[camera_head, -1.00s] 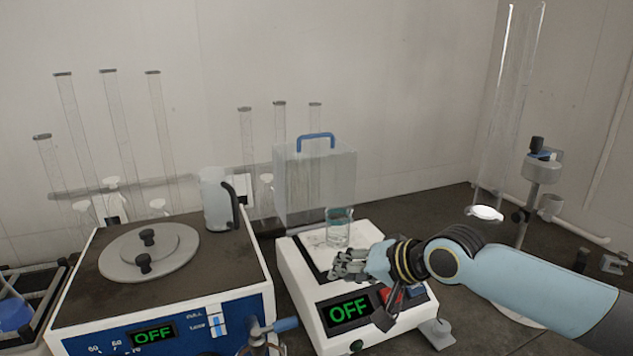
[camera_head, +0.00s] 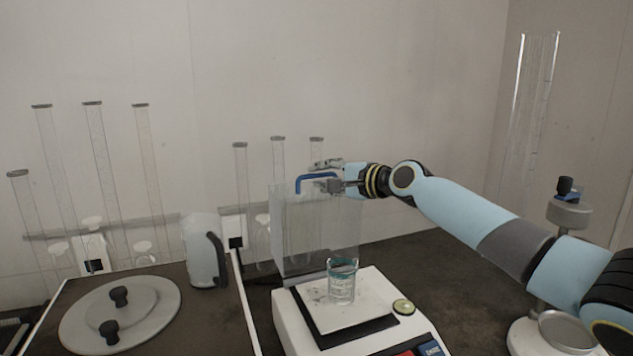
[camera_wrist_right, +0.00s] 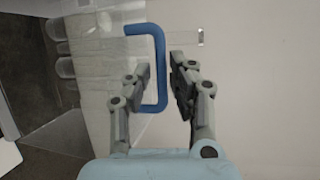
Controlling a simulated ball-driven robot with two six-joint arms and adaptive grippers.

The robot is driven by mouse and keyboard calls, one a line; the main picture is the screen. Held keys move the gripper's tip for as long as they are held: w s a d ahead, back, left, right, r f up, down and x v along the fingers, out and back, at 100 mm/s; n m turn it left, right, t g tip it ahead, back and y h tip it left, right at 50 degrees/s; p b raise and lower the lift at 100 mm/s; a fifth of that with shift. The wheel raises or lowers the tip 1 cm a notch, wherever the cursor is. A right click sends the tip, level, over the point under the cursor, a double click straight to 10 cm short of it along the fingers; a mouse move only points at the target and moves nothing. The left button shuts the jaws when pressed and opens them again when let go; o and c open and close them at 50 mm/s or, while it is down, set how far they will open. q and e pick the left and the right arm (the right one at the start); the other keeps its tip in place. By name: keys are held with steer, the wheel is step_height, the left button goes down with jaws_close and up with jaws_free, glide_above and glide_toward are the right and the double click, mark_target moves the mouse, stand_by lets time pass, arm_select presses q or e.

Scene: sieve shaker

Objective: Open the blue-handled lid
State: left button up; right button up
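The blue handle (camera_head: 300,182) sits on top of a clear box-like lid (camera_head: 340,235), which stands behind the white device (camera_head: 290,325). My right gripper (camera_head: 322,176) is at the handle's right end, level with it. In the right wrist view, the blue handle (camera_wrist_right: 160,70) lies between the two fingers of my right gripper (camera_wrist_right: 163,62). The fingers are apart with gaps showing, so the gripper is open and not clamped on it. My left gripper is not in view.
A glass beaker (camera_head: 341,285) stands on the white device's plate, in front of the lid. A jug (camera_head: 203,255) and a round metal lid with black knobs (camera_head: 140,320) are at left. Tall glass cylinders stand behind. A stand (camera_head: 568,215) is at right.

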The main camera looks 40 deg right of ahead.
steer(key=shift+x, duration=1.1)
steer(key=shift+a, duration=0.1)
jaws_close()
